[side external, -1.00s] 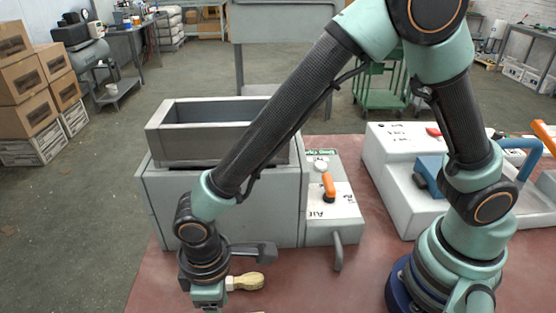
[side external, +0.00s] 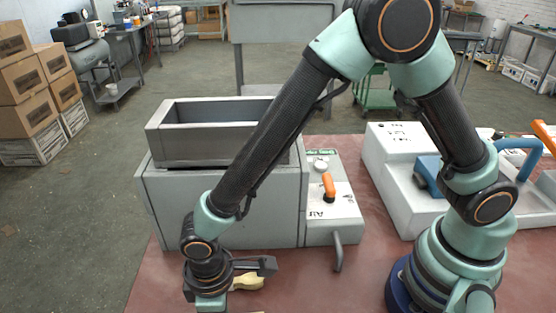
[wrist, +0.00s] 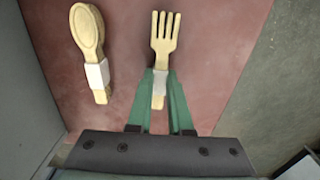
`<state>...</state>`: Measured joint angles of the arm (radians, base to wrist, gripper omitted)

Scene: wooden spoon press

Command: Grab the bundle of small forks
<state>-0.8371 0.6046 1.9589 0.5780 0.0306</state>
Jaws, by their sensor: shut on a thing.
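The bundle of small wooden forks (wrist: 163,40) lies in the wrist view with its tines pointing up the picture and a white band (wrist: 159,82) around its handle. My gripper (wrist: 160,80) has its two green fingers on either side of that band and is shut on the bundle. A bundle of wooden spoons (wrist: 87,32), also banded in white, lies to the left, apart from the fingers. In the side view, pale wooden utensils show beside my wrist and at the bottom edge; the fingertips are outside that picture.
A grey machine (side external: 225,205) with an open metal tray (side external: 215,145) on top stands close behind my gripper. A control box with an orange lever (side external: 328,187) adjoins it. A white machine (side external: 395,190) stands to the right. The red tabletop (side external: 300,285) is clear between.

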